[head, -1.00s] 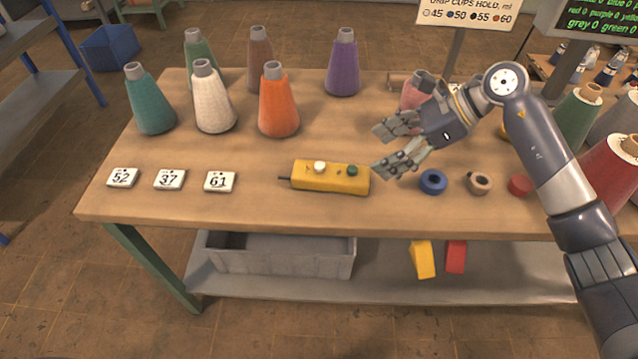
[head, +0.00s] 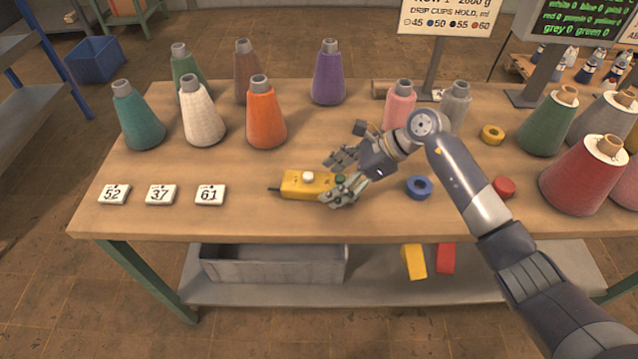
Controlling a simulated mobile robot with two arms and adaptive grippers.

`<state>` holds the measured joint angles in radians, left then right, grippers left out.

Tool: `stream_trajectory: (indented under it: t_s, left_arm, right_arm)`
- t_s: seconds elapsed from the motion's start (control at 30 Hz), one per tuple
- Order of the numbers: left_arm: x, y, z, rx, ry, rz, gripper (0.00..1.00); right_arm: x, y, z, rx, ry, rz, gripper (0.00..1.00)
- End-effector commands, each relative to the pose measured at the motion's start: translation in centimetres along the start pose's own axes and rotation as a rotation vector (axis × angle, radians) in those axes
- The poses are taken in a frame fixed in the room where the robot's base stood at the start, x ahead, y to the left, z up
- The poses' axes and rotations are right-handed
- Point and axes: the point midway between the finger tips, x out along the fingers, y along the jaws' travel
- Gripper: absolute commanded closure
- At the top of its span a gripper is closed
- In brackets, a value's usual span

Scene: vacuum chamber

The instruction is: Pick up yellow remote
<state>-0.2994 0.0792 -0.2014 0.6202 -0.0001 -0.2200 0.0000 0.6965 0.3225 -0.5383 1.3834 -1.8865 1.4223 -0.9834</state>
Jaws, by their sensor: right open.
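The yellow remote (head: 296,184) lies on the wooden table near its front edge. It has a white button and a dark green button on top and a short dark stub at its left end. My right gripper (head: 338,178) is open, with its fingers at the remote's right end, one on the far side and one on the near side. The fingers hide part of that end. I cannot tell whether they touch it. My left gripper is not in view.
Number tiles (head: 161,194) lie left of the remote. Thread cones, such as the orange one (head: 265,115), stand behind it. A blue ring (head: 419,187) and a red cap (head: 503,187) lie to the right. A grey bin (head: 275,267) sits on the lower shelf.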

Motion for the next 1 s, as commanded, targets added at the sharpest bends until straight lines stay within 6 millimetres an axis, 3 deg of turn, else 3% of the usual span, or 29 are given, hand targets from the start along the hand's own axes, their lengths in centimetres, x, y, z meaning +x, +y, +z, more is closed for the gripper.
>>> stream_trajectory:
  t_s: [0.13,0.17,0.4,0.77,1.0]
  left_arm:
    - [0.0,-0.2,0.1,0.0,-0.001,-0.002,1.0]
    - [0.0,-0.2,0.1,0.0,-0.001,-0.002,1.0]
    - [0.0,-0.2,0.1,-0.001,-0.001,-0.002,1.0]
    - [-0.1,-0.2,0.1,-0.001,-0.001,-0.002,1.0]
    - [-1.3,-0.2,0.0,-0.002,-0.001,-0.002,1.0]
  right_arm:
    - [0.0,0.0,0.0,0.0,0.0,-0.001,0.25]
    - [0.0,0.0,0.0,0.0,0.0,-0.001,0.3]
    - [0.0,0.0,0.0,0.001,0.0,0.0,0.82]
    - [-0.3,-0.1,0.3,-0.001,-0.002,-0.002,0.82]
    - [-2.4,-0.1,2.2,-0.004,-0.001,-0.005,0.82]
